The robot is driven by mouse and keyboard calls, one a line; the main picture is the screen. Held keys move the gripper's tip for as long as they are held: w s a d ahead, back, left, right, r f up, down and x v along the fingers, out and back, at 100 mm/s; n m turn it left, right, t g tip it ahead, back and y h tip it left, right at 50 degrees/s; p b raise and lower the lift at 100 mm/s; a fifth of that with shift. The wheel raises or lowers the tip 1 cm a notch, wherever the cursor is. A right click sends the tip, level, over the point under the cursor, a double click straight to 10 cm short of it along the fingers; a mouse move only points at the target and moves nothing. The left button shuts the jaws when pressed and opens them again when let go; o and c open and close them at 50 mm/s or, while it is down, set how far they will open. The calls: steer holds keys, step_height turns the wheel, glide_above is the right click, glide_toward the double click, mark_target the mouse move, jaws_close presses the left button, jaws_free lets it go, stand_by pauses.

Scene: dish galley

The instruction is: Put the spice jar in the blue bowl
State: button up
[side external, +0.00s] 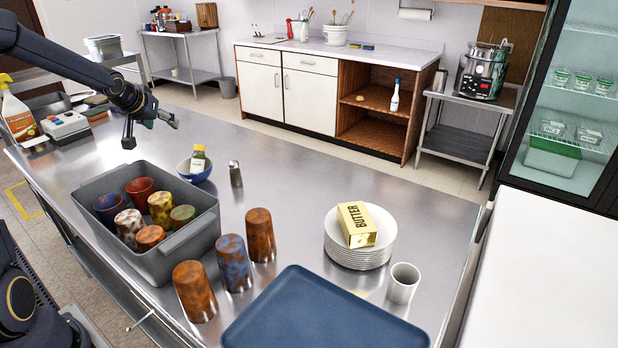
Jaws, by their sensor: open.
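A small jar (198,160) with a yellow-green lid and pale label, seemingly the spice jar, is inside the blue bowl (197,177). It stands roughly upright, and its lower part is hidden by the bowl's rim. The bowl sits on the steel counter behind the grey bin. My gripper (152,133) is open and empty, up and to the left of the bowl in the picture, apart from the jar.
A grey bin (176,262) holds several patterned cups. A metal shaker (235,174) stands right of the bowl. Patterned tumblers (260,236), a blue tray (325,315), stacked plates (357,257) with butter (357,225) on top, and a white cup (403,283) stand nearer.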

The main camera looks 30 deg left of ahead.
steer(key=s+d+r+m, duration=0.1)
steer(key=s+d+r, duration=0.15)
steer(key=d, duration=0.35)
steer(key=s+d+r+m+g, duration=0.1)
steer(key=s+d+r, duration=0.15)
steer(key=d, duration=0.35)
steer(key=s+d+r+m, duration=0.1)
steer(key=s+d, duration=0.3)
steer(key=d, duration=0.2)
steer(key=s+d+m+h, duration=0.1)
steer(key=s+d+h, duration=0.1)
steer(key=s+d, duration=0.4)
steer(key=s+d+f+m+g+h, duration=0.1)
steer(key=s+d+m+h, duration=0.1)
steer(key=s+d, duration=0.4)
steer(key=s, duration=0.3)
steer(key=shift+d+f+h, duration=0.3)
steer(key=shift+d+h, duration=0.1)
